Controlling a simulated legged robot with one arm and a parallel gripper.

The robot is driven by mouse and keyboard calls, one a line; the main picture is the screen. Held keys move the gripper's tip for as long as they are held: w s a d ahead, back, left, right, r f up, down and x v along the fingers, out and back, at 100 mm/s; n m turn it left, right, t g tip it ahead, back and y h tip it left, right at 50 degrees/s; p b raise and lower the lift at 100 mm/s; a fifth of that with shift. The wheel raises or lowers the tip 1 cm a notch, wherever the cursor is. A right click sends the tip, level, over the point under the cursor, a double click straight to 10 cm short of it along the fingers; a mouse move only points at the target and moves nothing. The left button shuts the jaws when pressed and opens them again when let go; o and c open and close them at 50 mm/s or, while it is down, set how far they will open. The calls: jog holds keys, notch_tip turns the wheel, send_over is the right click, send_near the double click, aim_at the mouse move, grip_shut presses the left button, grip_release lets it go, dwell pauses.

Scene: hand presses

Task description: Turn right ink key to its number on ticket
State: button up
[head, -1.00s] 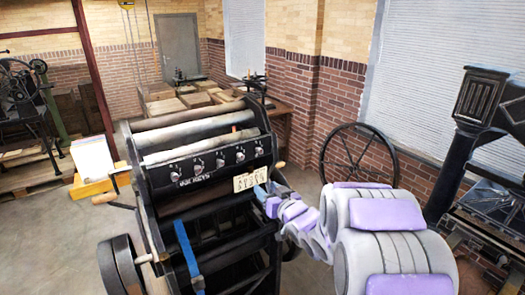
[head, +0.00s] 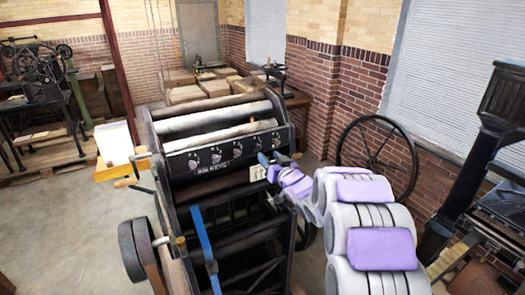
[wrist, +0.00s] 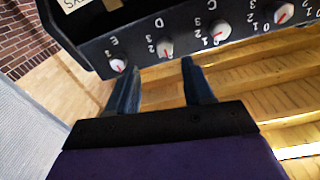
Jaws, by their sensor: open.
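The black ink key panel (head: 225,158) spans the front of the press, with a row of knobs below the rollers. The right ink key (head: 276,139) is at its right end. In the wrist view, which looks turned over, the knob by the letter E (wrist: 118,65) is leftmost, small and white with a red mark. The D knob (wrist: 165,48) is beside it. The pale ticket (head: 258,172) is partly hidden by my gripper (head: 268,163); its corner shows in the wrist view (wrist: 75,4). The ticket's numbers are unreadable.
A dark column press (head: 480,160) is at far right. A paper stack (head: 115,142) sits at left. Open floor (head: 60,235) lies at front left.

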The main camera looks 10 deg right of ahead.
aim_at(259, 149)
jog(key=x, duration=0.3)
jog(key=a+x, duration=0.1)
jog(key=x, duration=0.1)
jog(key=shift+w+a, duration=0.15)
jog(key=shift+a, duration=0.1)
jog(key=shift+w, duration=0.35)
jog(key=shift+d, duration=0.4)
jog(key=shift+c, duration=0.2)
jog(key=shift+a, duration=0.3)
jog(key=c, duration=0.6)
grip_shut()
